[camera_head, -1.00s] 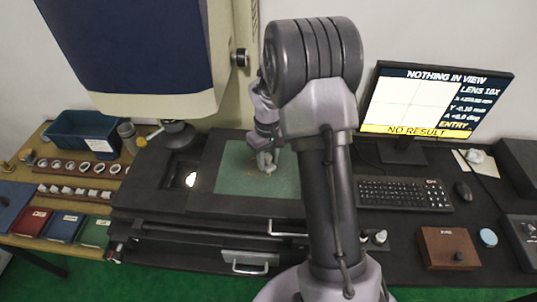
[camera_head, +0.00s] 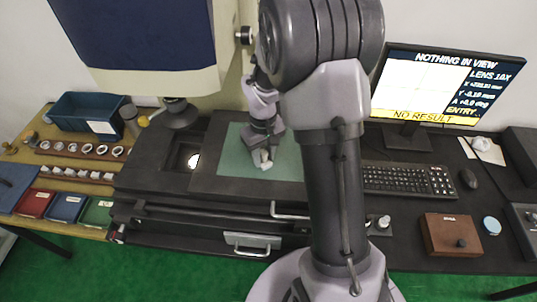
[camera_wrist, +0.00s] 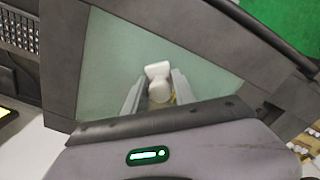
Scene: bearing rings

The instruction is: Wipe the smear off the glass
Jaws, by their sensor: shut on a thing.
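The glass (camera_head: 232,165) is a pale green pane set in the dark stage of the measuring machine. It also fills the middle of the wrist view (camera_wrist: 112,62). My gripper (camera_head: 263,158) reaches down over the pane's near middle part. In the wrist view my gripper (camera_wrist: 159,92) has its two grey fingers closed on a white wad (camera_wrist: 158,72), which looks like a wipe. The wad is at or just above the glass; contact cannot be told. A small yellowish-brown trace (camera_wrist: 174,98) shows beside the right finger. Any smear under the wad or fingers is hidden.
The machine's blue and cream head (camera_head: 140,45) overhangs the stage at the left. A blue bin (camera_head: 85,112) and rows of rings (camera_head: 88,149) lie left. The monitor (camera_head: 440,85), keyboard (camera_head: 408,180) and brown box (camera_head: 452,234) stand right.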

